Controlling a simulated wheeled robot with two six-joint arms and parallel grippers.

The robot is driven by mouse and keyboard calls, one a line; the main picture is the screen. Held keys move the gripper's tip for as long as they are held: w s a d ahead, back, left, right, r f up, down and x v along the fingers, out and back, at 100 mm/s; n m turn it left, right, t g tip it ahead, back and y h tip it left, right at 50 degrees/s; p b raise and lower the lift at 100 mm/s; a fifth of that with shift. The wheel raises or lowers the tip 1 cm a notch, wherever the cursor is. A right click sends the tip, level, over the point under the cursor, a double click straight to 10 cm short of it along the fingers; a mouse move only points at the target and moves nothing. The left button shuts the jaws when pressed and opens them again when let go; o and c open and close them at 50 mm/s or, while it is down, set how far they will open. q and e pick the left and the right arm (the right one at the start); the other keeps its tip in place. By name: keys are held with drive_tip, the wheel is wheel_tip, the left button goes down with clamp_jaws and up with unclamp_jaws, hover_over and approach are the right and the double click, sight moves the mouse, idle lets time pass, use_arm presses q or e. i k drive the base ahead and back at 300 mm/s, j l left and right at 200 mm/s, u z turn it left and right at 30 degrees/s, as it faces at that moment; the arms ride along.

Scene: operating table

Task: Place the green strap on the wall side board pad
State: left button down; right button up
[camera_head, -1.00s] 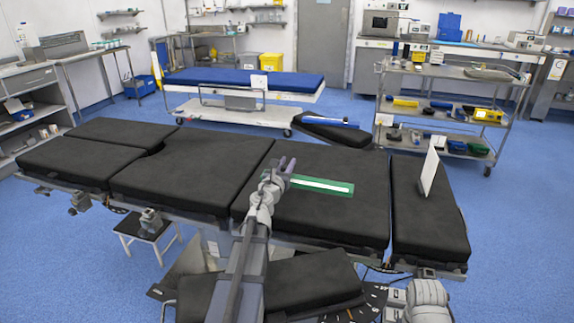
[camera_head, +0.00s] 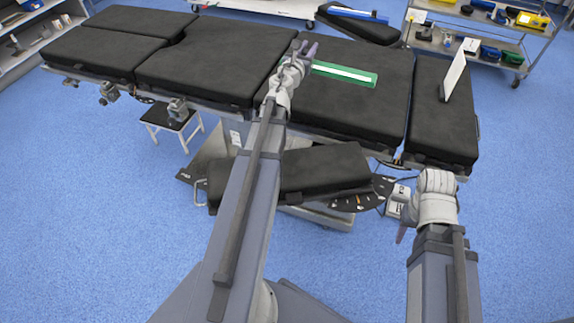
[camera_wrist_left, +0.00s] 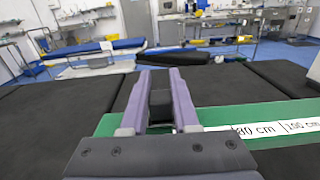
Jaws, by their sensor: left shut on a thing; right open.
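The green strap (camera_head: 345,73) with a white scale stripe lies along the middle of a black table pad (camera_head: 340,105). It also shows in the left wrist view (camera_wrist_left: 240,113). My left gripper (camera_head: 305,48) is at the strap's left end, shut on it; its purple fingers (camera_wrist_left: 163,78) partly hide that end. The wall-side board pad (camera_head: 358,26) is black, beyond the table's far edge, with a blue and white strip on it. In the left wrist view this pad (camera_wrist_left: 173,57) lies ahead. My right gripper (camera_head: 402,233) is open and mostly hidden, over the floor at the near right.
A white card (camera_head: 455,72) stands upright on the right end pad. A second black board pad (camera_head: 310,168) juts out on the near side. A shelved cart (camera_head: 470,40) stands at the back right. The left table pads (camera_head: 105,52) are clear.

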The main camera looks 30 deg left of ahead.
sight(289, 167)
drive_tip(key=k+l, duration=0.2)
drive_tip(key=k, duration=0.3)
drive_tip(key=k+l, duration=0.15)
drive_tip(key=k, duration=0.4)
